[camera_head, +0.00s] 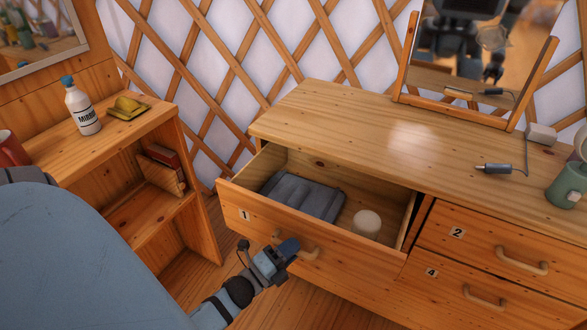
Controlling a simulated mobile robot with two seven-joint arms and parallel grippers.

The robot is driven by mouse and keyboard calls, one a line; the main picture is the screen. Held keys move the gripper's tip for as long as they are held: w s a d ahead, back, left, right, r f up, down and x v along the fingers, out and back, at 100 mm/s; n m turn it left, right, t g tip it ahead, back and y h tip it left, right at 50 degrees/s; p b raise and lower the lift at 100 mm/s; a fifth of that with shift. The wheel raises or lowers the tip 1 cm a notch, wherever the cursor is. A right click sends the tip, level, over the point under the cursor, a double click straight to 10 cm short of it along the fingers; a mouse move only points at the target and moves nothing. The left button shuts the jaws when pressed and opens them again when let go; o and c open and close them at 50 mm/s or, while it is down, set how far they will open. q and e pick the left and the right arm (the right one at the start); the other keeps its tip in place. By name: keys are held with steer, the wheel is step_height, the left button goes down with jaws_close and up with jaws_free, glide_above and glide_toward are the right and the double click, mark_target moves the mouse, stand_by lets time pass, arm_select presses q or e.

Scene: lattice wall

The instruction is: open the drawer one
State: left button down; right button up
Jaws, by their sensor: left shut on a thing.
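Drawer one (334,250), a wooden drawer with a "1" label, stands pulled out from the left of the wooden dresser (350,140). Inside it lie a folded grey cloth (303,196) and a white cylinder (366,223). My left gripper (290,246) is at the drawer's front and shut on its wooden handle (308,250). The gripper covers part of the handle. My right gripper does not show directly.
Drawers two (480,258) and four (455,291) are closed at the right. A mirror (480,45), a grey-tipped tool (495,168) and a green mug (568,186) are on the dresser. A shelf unit (120,150) with a white bottle (82,108) stands at the left.

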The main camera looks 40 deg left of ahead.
arm_select(q)
steer(key=c, duration=1.3)
jaws_free()
steer(key=shift+c, duration=0.2)
steer(key=v, duration=1.4)
